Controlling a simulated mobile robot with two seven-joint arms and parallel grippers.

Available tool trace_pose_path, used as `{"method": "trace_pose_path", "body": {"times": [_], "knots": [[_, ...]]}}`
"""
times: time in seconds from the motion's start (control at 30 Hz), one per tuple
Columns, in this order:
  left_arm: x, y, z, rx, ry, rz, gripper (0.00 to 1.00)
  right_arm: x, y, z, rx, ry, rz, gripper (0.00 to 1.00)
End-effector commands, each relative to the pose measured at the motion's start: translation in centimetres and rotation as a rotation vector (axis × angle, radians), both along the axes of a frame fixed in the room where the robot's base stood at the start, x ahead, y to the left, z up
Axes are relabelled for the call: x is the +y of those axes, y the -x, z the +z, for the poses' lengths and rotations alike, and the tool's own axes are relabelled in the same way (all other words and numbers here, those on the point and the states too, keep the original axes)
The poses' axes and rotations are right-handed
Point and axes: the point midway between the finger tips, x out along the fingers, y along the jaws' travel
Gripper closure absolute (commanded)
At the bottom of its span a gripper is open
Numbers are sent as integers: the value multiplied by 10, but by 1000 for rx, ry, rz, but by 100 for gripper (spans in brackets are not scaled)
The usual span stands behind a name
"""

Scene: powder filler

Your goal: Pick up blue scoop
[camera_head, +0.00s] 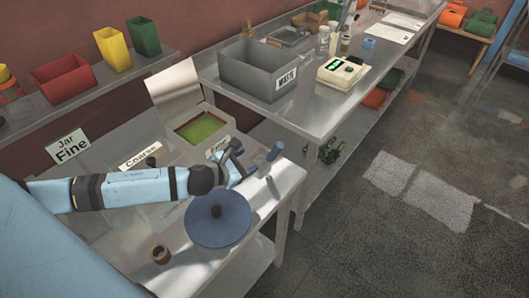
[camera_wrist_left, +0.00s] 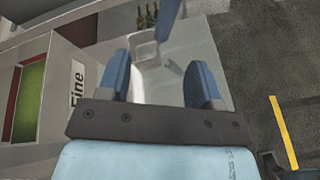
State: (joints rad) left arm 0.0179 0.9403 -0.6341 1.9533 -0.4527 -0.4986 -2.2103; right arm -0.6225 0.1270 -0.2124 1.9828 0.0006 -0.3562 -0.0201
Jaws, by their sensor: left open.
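The blue scoop (camera_head: 275,151) is near the right end of the steel table in the head view, its blue handle raised. In the left wrist view a blue handle (camera_wrist_left: 169,18) shows at the top, just beyond and between the fingertips. My left gripper (camera_head: 251,161) is open, low over the table and close to the scoop on its left. In the wrist view its two blue fingers (camera_wrist_left: 162,72) stand apart with a gap between them. My right gripper is not in view.
The Fine bin (camera_head: 205,132) with green inside stands behind my left gripper. A blue disc with a dark knob (camera_head: 218,225) and a brown ring (camera_head: 160,254) lie in front. A grey waste box (camera_head: 258,75) and a scale (camera_head: 344,73) stand on the far bench.

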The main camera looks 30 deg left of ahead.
Motion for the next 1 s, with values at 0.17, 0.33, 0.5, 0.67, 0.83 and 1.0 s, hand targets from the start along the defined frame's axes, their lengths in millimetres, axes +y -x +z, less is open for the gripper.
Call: {"method": "trace_pose_path", "body": {"times": [0.17, 0.33, 0.5, 0.67, 0.83, 1.0], "knots": [[-7, -29, -14, -4, 3, 0, 41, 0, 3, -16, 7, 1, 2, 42], [-13, -59, -26, -4, 3, 0, 41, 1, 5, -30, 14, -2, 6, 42], [-16, -73, -30, -1, 1, 1, 41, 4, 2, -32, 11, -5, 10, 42], [-20, -84, -38, -2, 3, 0, 41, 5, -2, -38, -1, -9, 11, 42], [-30, -104, -51, -3, 2, 0, 41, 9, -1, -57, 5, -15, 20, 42], [-32, -119, -53, -1, 1, 0, 41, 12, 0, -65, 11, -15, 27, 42]]}}
